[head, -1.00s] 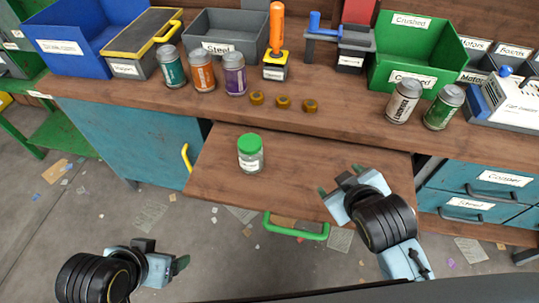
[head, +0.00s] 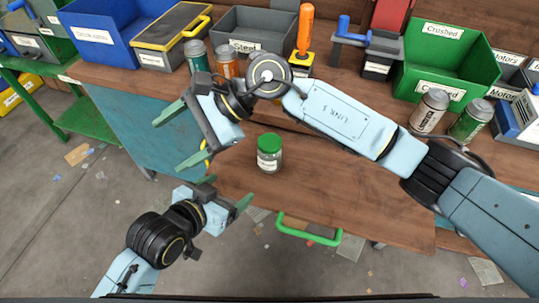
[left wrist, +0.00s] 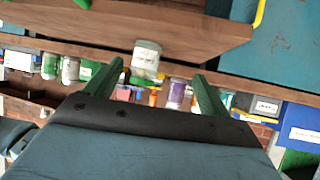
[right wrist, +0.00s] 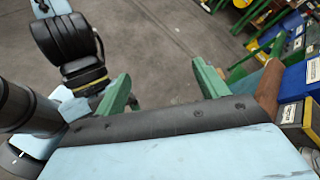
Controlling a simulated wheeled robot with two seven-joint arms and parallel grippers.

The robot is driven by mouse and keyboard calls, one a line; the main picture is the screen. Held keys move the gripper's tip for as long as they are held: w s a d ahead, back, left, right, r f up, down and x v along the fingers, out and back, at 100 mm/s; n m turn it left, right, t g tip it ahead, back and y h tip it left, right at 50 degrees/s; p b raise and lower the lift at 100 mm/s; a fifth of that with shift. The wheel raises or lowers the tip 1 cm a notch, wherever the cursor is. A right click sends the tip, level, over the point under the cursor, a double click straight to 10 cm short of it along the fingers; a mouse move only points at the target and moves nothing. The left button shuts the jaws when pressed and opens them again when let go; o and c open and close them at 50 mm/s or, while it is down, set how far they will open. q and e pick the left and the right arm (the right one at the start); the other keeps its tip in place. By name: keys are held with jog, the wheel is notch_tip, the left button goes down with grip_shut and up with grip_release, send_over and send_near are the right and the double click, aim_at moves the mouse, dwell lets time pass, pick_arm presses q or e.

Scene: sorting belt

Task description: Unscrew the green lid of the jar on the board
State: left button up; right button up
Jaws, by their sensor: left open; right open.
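The jar (head: 269,163) stands upright on the wooden board (head: 330,200) with its green lid (head: 269,142) on top. In the left wrist view the jar (left wrist: 147,58) appears upside down, beyond and between the fingers. My left gripper (head: 226,194) is open and empty, low and to the left of the jar, pointing toward it. My right arm crosses in from the right, above and behind the jar. My right gripper (head: 180,137) is open and empty, left of the jar and pointing away from it. The right wrist view shows only floor and shelving between its fingers (right wrist: 162,88).
Cans, bins and a box line the bench behind the board, including two cans (head: 429,111) at the right and a green bin (head: 445,60). A green handle (head: 308,232) sits below the board's front edge. The board right of the jar is bare.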

aim_at(269, 156)
pick_arm(q)
jog(key=w+d, duration=0.1)
jog(key=w+d+r+m+t+h, duration=0.1)
jog(key=shift+d+r+h, duration=0.15)
jog(key=shift+d+h, duration=0.15)
jog(key=shift+d, duration=0.05)
pick_arm(e)
jog(key=w+d+f+n+t+h, duration=0.1)
jog(key=w+d+h, duration=0.2)
jog(key=d+h, duration=0.1)
jog(key=w+d+f+n+t+h, duration=0.1)
jog(key=w+d+n+h, duration=0.1)
jog(key=w+d+h, duration=0.2)
jog(key=w+d+f+n+t+h, duration=0.1)
jog(key=w+d+f+h, duration=0.1)
jog(key=d, duration=0.5)
jog(key=shift+w+d+n+t+h, duration=0.15)
jog(key=shift+w+d+n+h, duration=0.05)
jog(key=shift+w+h, duration=0.25)
jog(key=shift+w+d+n+t+h, duration=0.15)
jog(key=shift+w+n+h, duration=0.05)
jog(key=shift+w+h, duration=0.25)
pick_arm(q)
jog(key=x, duration=1.3)
jog(key=shift+r, duration=0.1)
pick_arm(e)
jog(key=shift+s, duration=0.1)
